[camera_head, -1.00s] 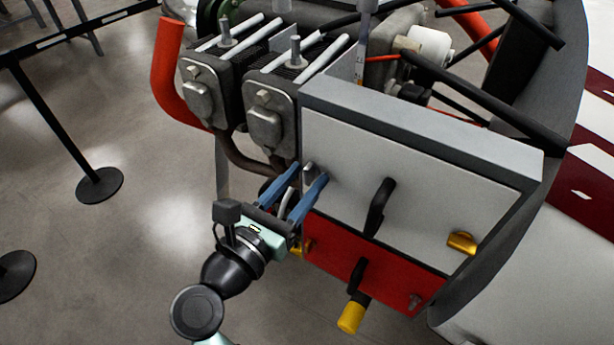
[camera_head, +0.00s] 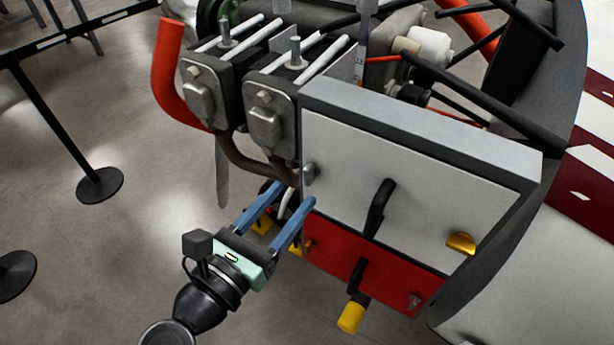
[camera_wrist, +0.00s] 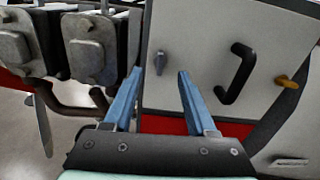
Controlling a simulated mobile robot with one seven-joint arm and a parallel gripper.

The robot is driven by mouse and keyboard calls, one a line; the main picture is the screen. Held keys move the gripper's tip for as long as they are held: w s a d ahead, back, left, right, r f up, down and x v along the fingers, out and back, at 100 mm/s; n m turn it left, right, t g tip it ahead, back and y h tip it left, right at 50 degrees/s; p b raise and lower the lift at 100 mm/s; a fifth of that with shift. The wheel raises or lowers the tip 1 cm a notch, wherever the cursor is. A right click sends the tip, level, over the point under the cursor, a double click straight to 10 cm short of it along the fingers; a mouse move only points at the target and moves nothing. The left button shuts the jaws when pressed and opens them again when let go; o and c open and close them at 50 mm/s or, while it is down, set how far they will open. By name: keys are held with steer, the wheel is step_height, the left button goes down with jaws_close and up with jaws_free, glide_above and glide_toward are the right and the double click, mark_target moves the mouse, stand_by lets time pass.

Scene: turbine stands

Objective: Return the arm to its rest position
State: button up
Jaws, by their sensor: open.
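My gripper (camera_head: 281,204) is in the head view, left of the lower left edge of the grey panel box. Its two blue fingers are apart with nothing between them. In the wrist view my gripper (camera_wrist: 157,75) shows open, with the fingers pointing at the panel's left side. The white front panel (camera_head: 340,180) has a grey knob (camera_head: 309,174) at its left edge, a black handle (camera_head: 379,207) in the middle and a yellow knob (camera_head: 461,243) at lower right. The knob also shows in the wrist view (camera_wrist: 160,62), beyond the fingertips and apart from them.
A red panel (camera_head: 345,262) with a yellow-tipped lever (camera_head: 351,316) lies below the white one. Engine cylinders (camera_head: 268,125) and a red pipe (camera_head: 168,75) stand behind and left. A barrier post (camera_head: 98,184) stands farther left. Open floor lies left of my arm.

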steer(key=shift+s+a, duration=0.15)
steer(key=shift+s, duration=0.05)
stand_by(0.4)
